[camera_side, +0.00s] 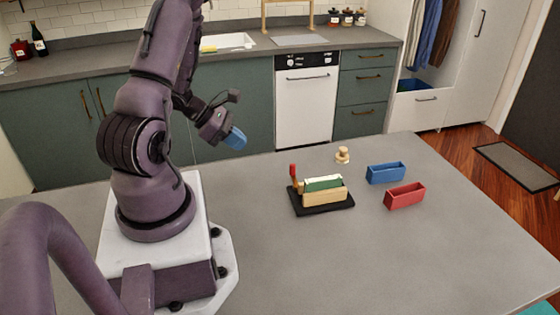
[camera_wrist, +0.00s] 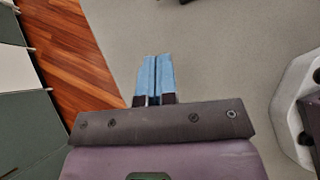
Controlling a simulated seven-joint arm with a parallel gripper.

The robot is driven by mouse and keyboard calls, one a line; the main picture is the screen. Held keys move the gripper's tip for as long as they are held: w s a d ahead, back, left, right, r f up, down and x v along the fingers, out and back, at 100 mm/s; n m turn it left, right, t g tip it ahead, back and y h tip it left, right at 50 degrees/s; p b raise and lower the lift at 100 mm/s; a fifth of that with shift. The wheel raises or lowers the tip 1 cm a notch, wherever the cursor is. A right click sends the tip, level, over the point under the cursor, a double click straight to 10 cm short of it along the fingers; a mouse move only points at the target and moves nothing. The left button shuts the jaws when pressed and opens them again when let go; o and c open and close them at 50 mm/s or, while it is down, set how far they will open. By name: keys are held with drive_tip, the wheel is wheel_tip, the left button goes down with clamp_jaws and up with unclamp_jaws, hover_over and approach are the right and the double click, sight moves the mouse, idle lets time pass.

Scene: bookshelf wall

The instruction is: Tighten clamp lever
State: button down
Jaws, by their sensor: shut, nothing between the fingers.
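The clamp fixture has a black base (camera_side: 322,208) on the grey table, with a pale wooden block (camera_side: 325,196) at the front and a green-and-white piece (camera_side: 323,184) behind it. A red-tipped lever (camera_side: 293,170) stands upright at its left end. My gripper (camera_side: 236,138) is up and to the left of the fixture, well apart from it. In the wrist view my blue fingertips (camera_wrist: 154,78) are together with nothing between them. The fixture is not clearly seen in the wrist view.
A blue bin (camera_side: 385,173) and a red bin (camera_side: 404,196) stand right of the fixture. A small wooden knob-shaped piece (camera_side: 342,155) stands behind it. The front and right of the table (camera_side: 440,255) are clear. Kitchen cabinets (camera_side: 235,92) run behind the table.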

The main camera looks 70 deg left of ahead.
drive_tip(key=x, duration=0.8)
drive_tip(key=shift+w+d+f, duration=0.1)
drive_tip(key=shift+w+f, duration=0.1)
drive_tip(key=shift+f, duration=0.1)
drive_tip(key=w, duration=0.1)
drive_tip(key=w+d, duration=0.1)
drive_tip(key=w, duration=0.1)
drive_tip(key=shift+w+f, duration=0.1)
drive_tip(key=shift+w, duration=0.05)
drive_tip(key=shift+w+d, duration=0.1)
drive_tip(key=shift+w, duration=0.3)
